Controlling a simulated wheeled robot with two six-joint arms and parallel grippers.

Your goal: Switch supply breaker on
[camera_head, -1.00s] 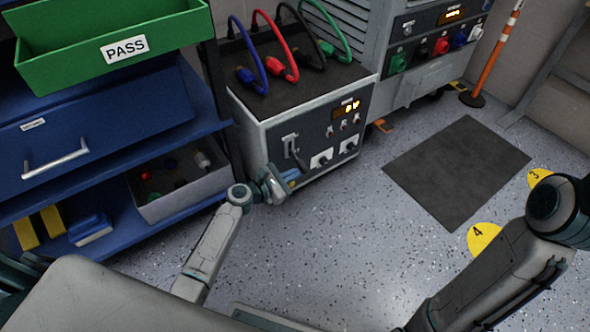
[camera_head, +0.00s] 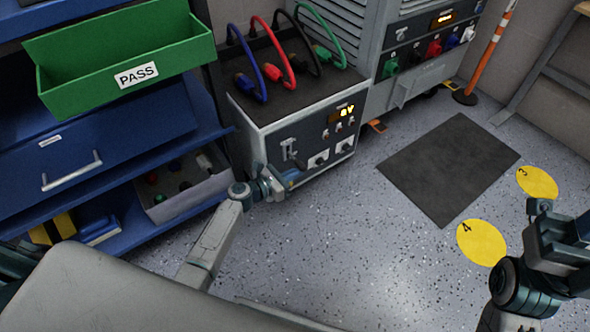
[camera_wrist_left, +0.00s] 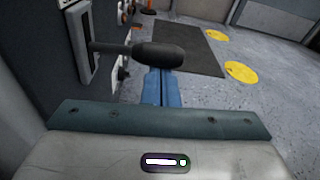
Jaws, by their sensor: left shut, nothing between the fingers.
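The supply breaker (camera_head: 289,149) is a lever switch on a pale plate, at the left of the grey supply unit's dark front panel. In the left wrist view its lever (camera_wrist_left: 155,53) has a thick dark grip and sticks out from the slotted plate (camera_wrist_left: 89,42). My left gripper (camera_head: 293,176) is just below and in front of the breaker. Its blue fingers (camera_wrist_left: 160,87) are shut and empty, with their tips close below the grip; I cannot tell whether they touch. My right arm is at the lower right edge, its fingers out of frame.
The supply unit (camera_head: 310,115) has a lit display (camera_head: 347,112), knobs and sockets, with coloured cables on top. A blue drawer cabinet (camera_head: 110,150) with a green PASS bin (camera_head: 125,60) stands left.

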